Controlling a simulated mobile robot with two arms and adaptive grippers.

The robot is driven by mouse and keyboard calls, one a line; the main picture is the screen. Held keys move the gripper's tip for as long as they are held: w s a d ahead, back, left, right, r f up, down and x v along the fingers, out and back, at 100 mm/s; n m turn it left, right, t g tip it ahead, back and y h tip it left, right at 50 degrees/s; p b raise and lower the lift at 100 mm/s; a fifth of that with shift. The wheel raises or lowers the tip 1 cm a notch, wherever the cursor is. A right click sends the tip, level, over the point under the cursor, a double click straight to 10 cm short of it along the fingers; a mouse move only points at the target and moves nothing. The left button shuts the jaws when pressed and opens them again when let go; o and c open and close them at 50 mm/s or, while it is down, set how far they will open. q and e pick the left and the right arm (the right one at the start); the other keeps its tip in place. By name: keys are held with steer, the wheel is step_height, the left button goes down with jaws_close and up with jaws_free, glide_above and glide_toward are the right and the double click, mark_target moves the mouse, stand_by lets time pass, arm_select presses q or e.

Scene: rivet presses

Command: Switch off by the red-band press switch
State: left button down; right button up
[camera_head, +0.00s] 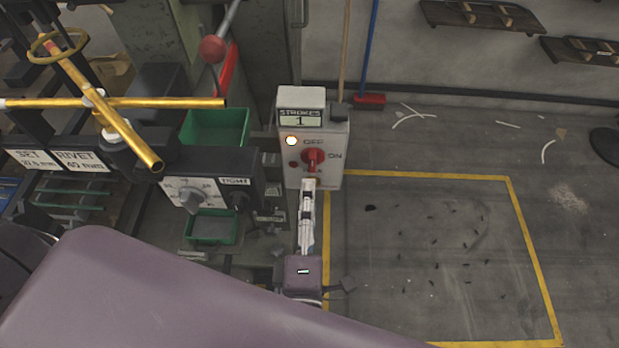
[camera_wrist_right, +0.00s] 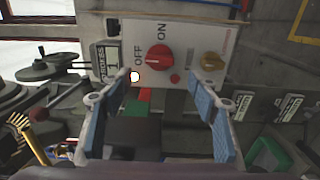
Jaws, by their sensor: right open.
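The grey switch box (camera_head: 328,172) stands upright at the press, with a red rotary knob (camera_head: 313,158) on its front. OFF is printed above the knob and ON to its right. A yellow-white lamp (camera_head: 291,140) on the box is lit. My right gripper (camera_head: 309,186) is just in front of and below the knob, fingers pointing at the box. In the right wrist view the blue-padded fingers are spread apart, and the red knob (camera_wrist_right: 158,57) shows between and just beyond their tips. Contact is not visible. The knob's exact setting is unclear. My left gripper is not in view.
A counter (camera_head: 300,118) on the box reads STROKES 1. Left are brass bars (camera_head: 160,102), a dial panel (camera_head: 205,185), a red-ball lever (camera_head: 212,50) and green bins (camera_head: 215,128). A brass-coloured knob (camera_wrist_right: 212,60) sits beside the red one.

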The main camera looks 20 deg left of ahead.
steer(key=v, duration=0.4)
stand_by(0.5)
